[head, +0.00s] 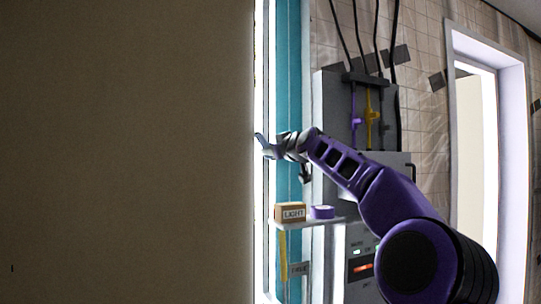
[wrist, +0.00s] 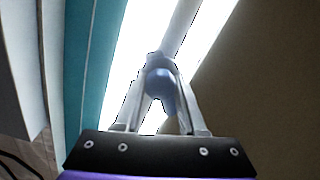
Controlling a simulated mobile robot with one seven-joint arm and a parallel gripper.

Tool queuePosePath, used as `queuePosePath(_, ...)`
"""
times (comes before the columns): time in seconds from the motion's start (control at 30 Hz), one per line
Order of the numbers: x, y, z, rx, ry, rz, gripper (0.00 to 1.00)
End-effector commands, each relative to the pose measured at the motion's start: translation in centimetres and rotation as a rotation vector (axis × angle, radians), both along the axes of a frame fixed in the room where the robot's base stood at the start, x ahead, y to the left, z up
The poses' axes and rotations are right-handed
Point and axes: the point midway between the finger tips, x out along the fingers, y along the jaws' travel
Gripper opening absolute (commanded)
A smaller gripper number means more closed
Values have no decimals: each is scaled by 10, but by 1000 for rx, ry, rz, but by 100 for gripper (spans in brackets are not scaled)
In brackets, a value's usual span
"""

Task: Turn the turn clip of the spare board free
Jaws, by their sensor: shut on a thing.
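A small blue-grey turn clip (wrist: 161,84) sits between my gripper's fingers in the wrist view, its blunt end hanging toward the palm. It also shows in the head view (head: 261,140) at the edge of a large brown board (head: 125,150). My gripper (wrist: 162,72) is shut on the clip; in the head view my gripper (head: 270,148) reaches left to it. The same brown surface (wrist: 260,85) fills the right of the wrist view. I cannot tell how far the clip is turned, and its mount is partly hidden.
Bright white strips (head: 266,70) and a teal strip (head: 288,80) run beside the board. Below my gripper, a small shelf (head: 300,223) holds a box marked LIGHT (head: 289,212) and a purple roll (head: 321,212). A grey electrical cabinet (head: 332,100) and a doorway (head: 478,150) are at right.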

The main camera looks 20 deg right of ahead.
Motion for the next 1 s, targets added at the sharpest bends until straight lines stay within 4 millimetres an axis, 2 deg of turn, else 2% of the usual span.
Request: queuePosePath(1.0, 0, -4, 2, 964, 28, 1, 0)
